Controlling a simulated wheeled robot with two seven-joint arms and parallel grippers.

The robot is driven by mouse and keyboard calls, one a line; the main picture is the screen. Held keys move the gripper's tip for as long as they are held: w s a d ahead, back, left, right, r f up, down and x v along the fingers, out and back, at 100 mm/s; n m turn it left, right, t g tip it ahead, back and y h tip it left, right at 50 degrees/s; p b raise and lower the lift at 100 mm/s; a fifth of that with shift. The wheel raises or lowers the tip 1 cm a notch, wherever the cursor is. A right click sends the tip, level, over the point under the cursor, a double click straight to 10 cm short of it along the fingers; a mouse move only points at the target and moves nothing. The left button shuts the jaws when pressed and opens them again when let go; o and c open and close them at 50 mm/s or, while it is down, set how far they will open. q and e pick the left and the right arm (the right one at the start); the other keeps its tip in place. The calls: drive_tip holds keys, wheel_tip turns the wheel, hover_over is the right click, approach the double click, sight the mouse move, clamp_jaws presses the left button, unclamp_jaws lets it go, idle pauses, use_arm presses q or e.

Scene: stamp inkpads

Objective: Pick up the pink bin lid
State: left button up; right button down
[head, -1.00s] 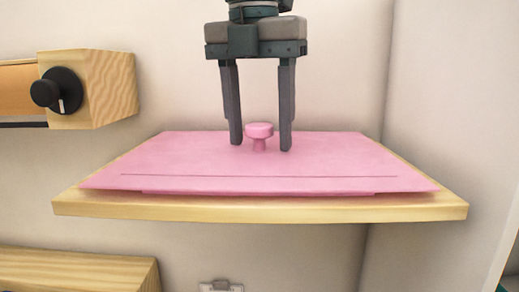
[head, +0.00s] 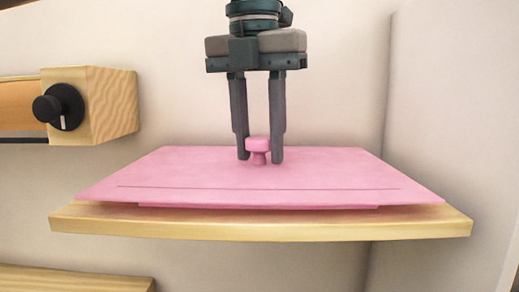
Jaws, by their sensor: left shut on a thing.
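The pink bin lid (head: 320,175) is a flat panel with a small round knob (head: 258,146) near its back middle. It lies over the light wooden shelf (head: 260,228), with a lower step showing under its front edge. My left gripper (head: 260,157) comes down from above, and its two grey fingers are shut on the knob from either side. My right gripper does not show.
A wooden block with a black dial (head: 60,107) sticks out from the wall at the left. Another wooden surface (head: 75,278) shows at the bottom left. A wall stands close at the right of the shelf.

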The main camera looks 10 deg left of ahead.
sight(260, 138)
use_arm(q)
wheel_tip(260, 138, up, 6)
drive_tip(key=shift+r+b, duration=0.15)
drive_tip(key=shift+b, duration=0.95)
drive_tip(key=s+b, duration=0.2)
drive_tip(key=s, duration=0.1)
drive_tip(key=s+d+b, duration=0.1)
drive_tip(key=s+b, duration=0.1)
drive_tip(key=s, duration=0.2)
drive_tip(key=s+d+b, duration=0.1)
drive_tip(key=s+b, duration=0.1)
drive_tip(key=s, duration=0.2)
drive_tip(key=shift+d+f, duration=0.1)
drive_tip(key=shift+f, duration=0.2)
drive_tip(key=s+d+b, duration=0.1)
drive_tip(key=s, duration=0.7)
drive_tip(key=shift+s+d+r, duration=0.15)
drive_tip(key=shift+d+r, duration=0.2)
drive_tip(key=shift+d, duration=0.05)
